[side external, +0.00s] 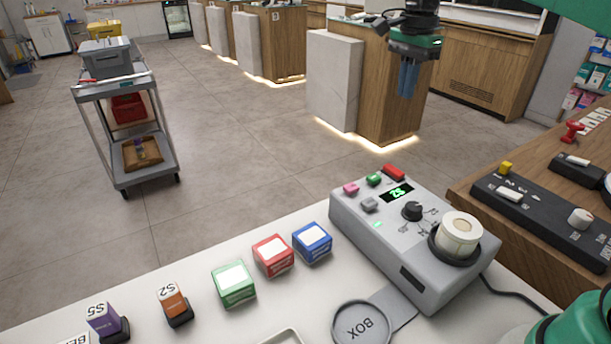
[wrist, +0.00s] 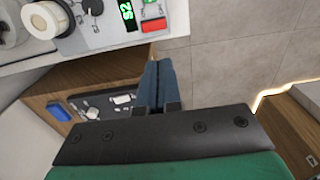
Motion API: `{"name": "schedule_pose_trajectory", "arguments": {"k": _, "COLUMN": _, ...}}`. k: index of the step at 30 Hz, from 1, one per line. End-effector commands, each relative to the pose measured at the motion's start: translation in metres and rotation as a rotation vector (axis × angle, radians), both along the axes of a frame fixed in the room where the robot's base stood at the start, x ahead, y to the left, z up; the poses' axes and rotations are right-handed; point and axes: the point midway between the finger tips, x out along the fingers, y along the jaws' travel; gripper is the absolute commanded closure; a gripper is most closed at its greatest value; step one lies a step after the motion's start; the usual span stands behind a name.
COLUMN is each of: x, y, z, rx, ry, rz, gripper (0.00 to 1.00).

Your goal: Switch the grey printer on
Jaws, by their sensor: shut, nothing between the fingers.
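The grey printer (side external: 385,245) stands on the white counter at right of centre in the side view. On its top are a lit green display (side external: 397,192), a black knob (side external: 412,211), pink, green, grey and red (side external: 394,172) buttons, and a cream label roll (side external: 460,232). In the wrist view part of the printer shows at the top left, with the display (wrist: 127,14) and red button (wrist: 153,25). My gripper (side external: 406,94) is shut and empty, pointing down above and apart from the printer. Its blue fingers (wrist: 160,85) lie below the red button in the wrist view.
A wooden counter with a black control panel (side external: 545,210) stands right of the printer. A trolley (side external: 125,130) stands on open floor.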

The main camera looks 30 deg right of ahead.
Motion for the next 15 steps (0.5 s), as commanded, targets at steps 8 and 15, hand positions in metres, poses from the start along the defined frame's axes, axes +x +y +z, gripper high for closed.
{"name": "schedule_pose_trajectory", "arguments": {"k": 8, "x": 0.0, "y": 0.0, "z": -0.008, "rx": 0.0, "ry": -0.001, "rz": 0.003, "gripper": 1.0}}
{"name": "schedule_pose_trajectory", "arguments": {"k": 15, "x": 0.001, "y": 0.0, "z": -0.046, "rx": 0.0, "ry": -0.001, "rz": 0.003, "gripper": 1.0}}
